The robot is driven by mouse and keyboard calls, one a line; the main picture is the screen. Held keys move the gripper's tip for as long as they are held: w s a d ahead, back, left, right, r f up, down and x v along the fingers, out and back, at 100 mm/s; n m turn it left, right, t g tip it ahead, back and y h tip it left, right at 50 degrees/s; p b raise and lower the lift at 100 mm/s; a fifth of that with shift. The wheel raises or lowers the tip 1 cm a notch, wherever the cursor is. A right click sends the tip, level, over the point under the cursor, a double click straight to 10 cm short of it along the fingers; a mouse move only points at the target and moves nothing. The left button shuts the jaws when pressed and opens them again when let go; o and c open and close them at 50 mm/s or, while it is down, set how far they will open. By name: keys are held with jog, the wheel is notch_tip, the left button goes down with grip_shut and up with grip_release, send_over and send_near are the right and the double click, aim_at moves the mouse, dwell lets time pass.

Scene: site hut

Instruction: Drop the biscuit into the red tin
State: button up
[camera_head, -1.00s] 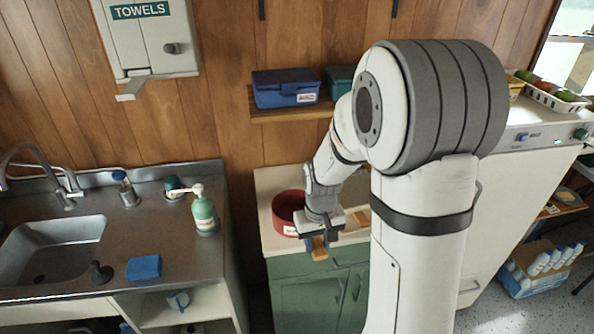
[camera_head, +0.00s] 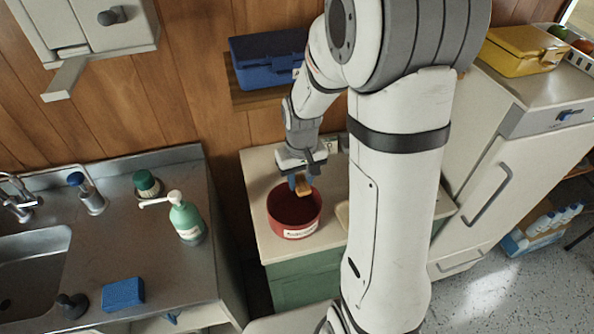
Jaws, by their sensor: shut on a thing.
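The red tin (camera_head: 295,226) stands open on the pale top of a green cabinet, with a white label on its front. My gripper (camera_head: 301,184) points down at the tin's back part and is shut on the biscuit (camera_head: 304,189), a small orange-brown piece. The biscuit shows over the tin's opening, near its back rim. I cannot tell exactly how high it is above the rim.
A blue box (camera_head: 268,62) sits on a wall shelf behind. A green soap bottle (camera_head: 187,220) and a blue sponge (camera_head: 123,294) are on the sink counter at left. A white fridge (camera_head: 500,180) with a yellow box (camera_head: 523,50) on top stands at right.

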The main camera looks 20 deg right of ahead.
notch_tip(320, 180, down, 6)
jog(key=b, duration=0.3)
jog(key=shift+r+b, duration=0.15)
jog(key=shift+b, duration=0.25)
jog(key=o, duration=1)
jog(key=shift+o, duration=0.2)
jog(key=shift+r, duration=0.2)
notch_tip(320, 180, up, 7)
jog(key=shift+r+b, duration=0.2)
jog(key=shift+b, duration=0.25)
jog(key=shift+r, duration=0.1)
